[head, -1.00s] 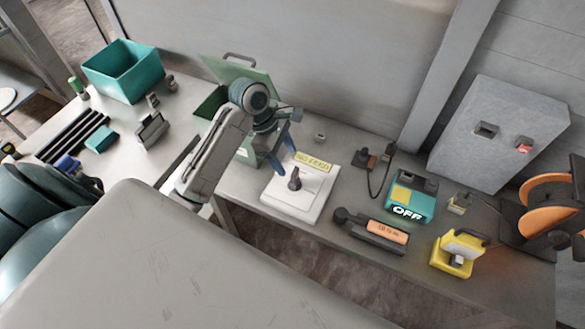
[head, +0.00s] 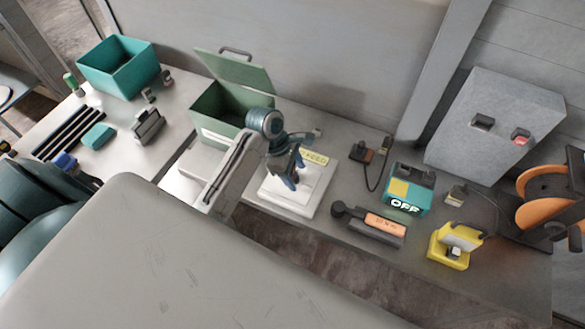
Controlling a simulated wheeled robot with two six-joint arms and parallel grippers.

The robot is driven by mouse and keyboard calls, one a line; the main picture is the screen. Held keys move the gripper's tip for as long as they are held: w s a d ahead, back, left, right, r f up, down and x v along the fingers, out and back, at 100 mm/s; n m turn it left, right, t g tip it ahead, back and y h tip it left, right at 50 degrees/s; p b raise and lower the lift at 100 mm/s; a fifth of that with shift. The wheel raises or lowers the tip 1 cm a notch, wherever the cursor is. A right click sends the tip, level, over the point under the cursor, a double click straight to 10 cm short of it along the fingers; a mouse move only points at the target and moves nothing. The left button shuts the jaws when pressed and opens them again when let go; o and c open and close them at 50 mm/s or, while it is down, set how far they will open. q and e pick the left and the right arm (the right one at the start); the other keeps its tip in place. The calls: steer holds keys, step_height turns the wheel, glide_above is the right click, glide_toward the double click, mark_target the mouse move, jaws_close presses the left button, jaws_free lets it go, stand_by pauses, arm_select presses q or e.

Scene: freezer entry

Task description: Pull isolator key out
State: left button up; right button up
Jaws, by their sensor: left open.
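The isolator is a white square base (head: 310,206) on the bench, with a yellow label (head: 315,157) at its back edge. Its dark upright key is mostly hidden behind my left gripper. My left gripper (head: 294,174) is over the middle of the base, fingers pointing down, open around or just beside the key; I cannot tell which. My right gripper is not in view.
An open green box (head: 212,131) stands left of the base. A black device with an orange screen (head: 384,226), a teal OFF box (head: 407,190) and a yellow block (head: 447,252) stand to the right. A grey cabinet (head: 490,150) is behind.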

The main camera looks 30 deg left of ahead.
arm_select(q)
steer(key=c, duration=1.3)
steer(key=shift+s+m+g, duration=0.1)
steer(key=shift+m+g, duration=0.2)
steer(key=shift+m, duration=0.5)
steer(key=shift+r, duration=1.25)
stand_by(0.6)
